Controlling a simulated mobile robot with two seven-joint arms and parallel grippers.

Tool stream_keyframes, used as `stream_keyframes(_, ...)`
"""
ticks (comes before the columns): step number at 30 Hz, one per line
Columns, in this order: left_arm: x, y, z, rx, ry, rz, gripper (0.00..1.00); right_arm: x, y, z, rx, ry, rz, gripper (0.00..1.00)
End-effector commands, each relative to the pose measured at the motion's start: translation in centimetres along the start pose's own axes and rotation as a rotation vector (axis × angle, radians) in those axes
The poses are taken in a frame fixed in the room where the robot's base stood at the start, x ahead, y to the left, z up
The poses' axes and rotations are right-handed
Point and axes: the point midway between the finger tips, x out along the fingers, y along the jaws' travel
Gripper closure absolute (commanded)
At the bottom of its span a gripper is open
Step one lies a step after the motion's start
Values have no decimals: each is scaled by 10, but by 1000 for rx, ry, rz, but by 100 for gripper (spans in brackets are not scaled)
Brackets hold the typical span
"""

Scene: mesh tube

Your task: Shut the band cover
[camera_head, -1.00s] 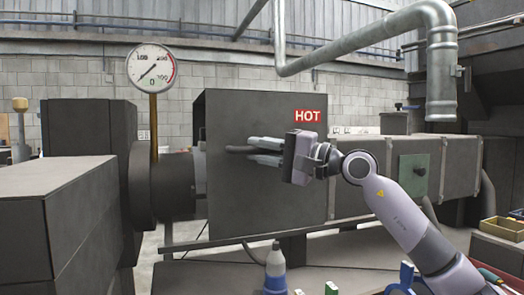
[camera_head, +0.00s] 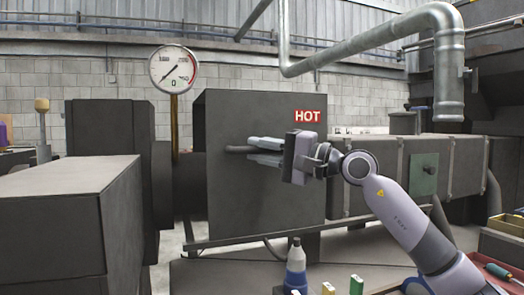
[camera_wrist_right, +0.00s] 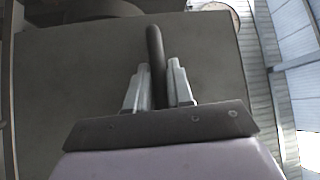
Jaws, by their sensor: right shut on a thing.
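The band cover (camera_head: 250,190) is a dark grey, flat-faced panel in the middle of the head view, with a red HOT sign (camera_head: 307,116) at its upper right. A dark bar handle (camera_head: 238,149) sticks out on its face. My right gripper (camera_head: 266,151) is shut on this handle. In the right wrist view the handle (camera_wrist_right: 156,55) runs between the two grey fingers (camera_wrist_right: 160,85), with the cover's face (camera_wrist_right: 85,65) behind. My left gripper is not in view.
A round gauge (camera_head: 174,69) stands left of the cover, above a dark round flange (camera_head: 188,185). A large dark box (camera_head: 60,230) fills the lower left. A long duct (camera_head: 385,170) runs right behind my arm. A bottle (camera_head: 296,268) stands at the front.

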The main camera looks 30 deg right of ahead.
Motion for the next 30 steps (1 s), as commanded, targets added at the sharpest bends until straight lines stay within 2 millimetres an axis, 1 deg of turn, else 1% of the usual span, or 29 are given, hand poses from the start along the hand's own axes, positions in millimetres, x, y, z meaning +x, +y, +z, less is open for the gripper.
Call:
stream_keyframes(1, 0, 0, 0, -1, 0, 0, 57, 2, 2, 4, 2, -11, 5, 100)
stream_keyframes(5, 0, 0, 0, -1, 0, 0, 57, 2, 2, 5, 2, -12, 5, 100)
stream_keyframes(6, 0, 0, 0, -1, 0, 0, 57, 2, 3, 5, 2, -12, 5, 66)
stream_keyframes(7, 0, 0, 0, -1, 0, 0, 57, 2, 3, 5, 2, -12, 4, 59)
stream_keyframes(17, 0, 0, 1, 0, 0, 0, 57, -1, 2, 2, 0, -4, 2, 59)
stream_keyframes(20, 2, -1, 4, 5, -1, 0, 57, -10, 2, 1, -1, -2, 2, 59)
stream_keyframes(30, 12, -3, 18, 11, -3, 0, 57, -57, 5, 2, 1, -5, 5, 59)
